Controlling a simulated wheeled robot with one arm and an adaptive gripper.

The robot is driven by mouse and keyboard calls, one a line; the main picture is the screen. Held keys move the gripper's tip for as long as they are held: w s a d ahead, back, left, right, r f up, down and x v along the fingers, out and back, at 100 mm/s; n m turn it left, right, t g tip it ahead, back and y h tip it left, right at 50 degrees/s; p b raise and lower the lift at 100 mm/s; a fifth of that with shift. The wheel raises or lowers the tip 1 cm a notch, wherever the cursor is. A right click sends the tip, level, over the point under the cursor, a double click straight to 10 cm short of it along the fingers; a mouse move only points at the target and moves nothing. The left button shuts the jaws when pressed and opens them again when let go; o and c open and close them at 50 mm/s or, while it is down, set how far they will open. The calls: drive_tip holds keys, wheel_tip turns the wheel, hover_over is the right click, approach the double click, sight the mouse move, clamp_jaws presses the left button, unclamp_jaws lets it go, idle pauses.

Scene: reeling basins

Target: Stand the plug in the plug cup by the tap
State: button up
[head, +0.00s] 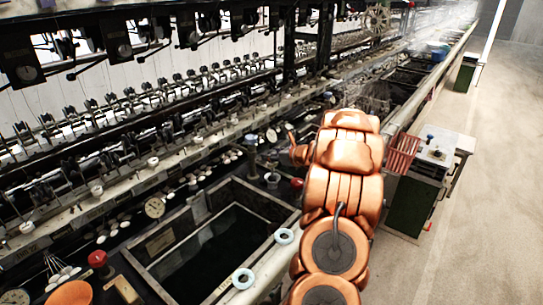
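My copper-coloured arm rises from the bottom centre of the head view and hides part of the bench behind it. A small copper part juts out left of its upper end, but I cannot make out gripper fingers. A dark upright fitting with a bluish top (251,142), which looks like the tap, stands behind the basin's far right corner. A small grey cup (272,179), possibly the plug cup, stands close to it. The open basin (163,268) holds dark water or a dark bottom. I cannot pick out the plug.
Red knobs (296,183) (97,258) stick up near the basin. Reeling machinery (130,120) lines the left. A red rack (402,153) stands right of my arm; the floor (500,200) beyond is clear.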

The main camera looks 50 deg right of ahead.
drive_tip(key=shift+o, duration=0.4)
drive_tip(key=shift+s, duration=0.1)
drive_tip(key=shift+s+r+b, duration=0.2)
drive_tip(key=shift+s+b, duration=0.2)
drive_tip(key=shift+s, duration=0.2)
drive_tip(key=b+v, duration=0.3)
drive_tip(key=v, duration=0.7)
drive_tip(key=shift+s+r, duration=0.15)
drive_tip(key=shift+s, duration=0.1)
